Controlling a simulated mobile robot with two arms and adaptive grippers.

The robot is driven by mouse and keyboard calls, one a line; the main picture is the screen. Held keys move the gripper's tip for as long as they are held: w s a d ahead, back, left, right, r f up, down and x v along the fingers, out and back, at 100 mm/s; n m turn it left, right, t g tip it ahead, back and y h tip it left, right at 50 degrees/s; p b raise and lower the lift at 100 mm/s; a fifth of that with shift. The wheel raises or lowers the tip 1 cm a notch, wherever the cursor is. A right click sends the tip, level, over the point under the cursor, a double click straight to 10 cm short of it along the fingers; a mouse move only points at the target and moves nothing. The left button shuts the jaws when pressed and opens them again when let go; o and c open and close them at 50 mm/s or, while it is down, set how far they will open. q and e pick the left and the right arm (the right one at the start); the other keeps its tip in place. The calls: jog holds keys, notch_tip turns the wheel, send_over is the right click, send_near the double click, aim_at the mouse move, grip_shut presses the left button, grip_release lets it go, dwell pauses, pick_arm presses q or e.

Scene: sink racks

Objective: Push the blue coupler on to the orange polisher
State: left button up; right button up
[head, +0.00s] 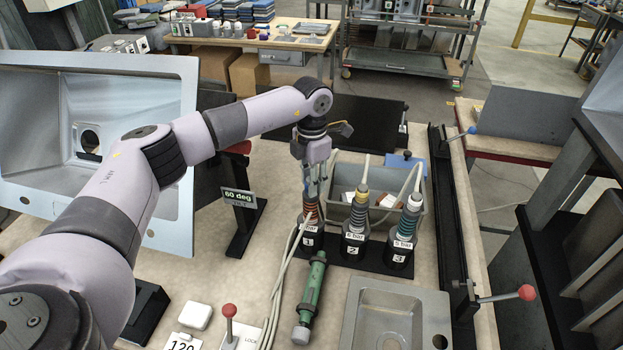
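My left gripper (314,192) points down over the black holder marked 1 (308,241). Its fingers are at the top of the orange-and-dark banded piece (310,212) standing in that holder. I cannot tell whether they grip it. A green tool with a grey end (312,290) lies in front. I cannot clearly make out an orange polisher. My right gripper is not in view.
A grey bin (345,173) stands behind the holders. A steel sink (395,312) lies at the front right, and a large tilted sink (165,95) at the left. A "60 deg" stand (240,196) and red-knobbed levers (229,311) are nearby. Pale hoses run forward from holder 1.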

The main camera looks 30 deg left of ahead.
pick_arm(q)
jog(key=o, duration=0.4)
jog(key=shift+r, duration=0.1)
notch_tip(320, 180, up, 12)
dwell(0.5)
dwell(0.5)
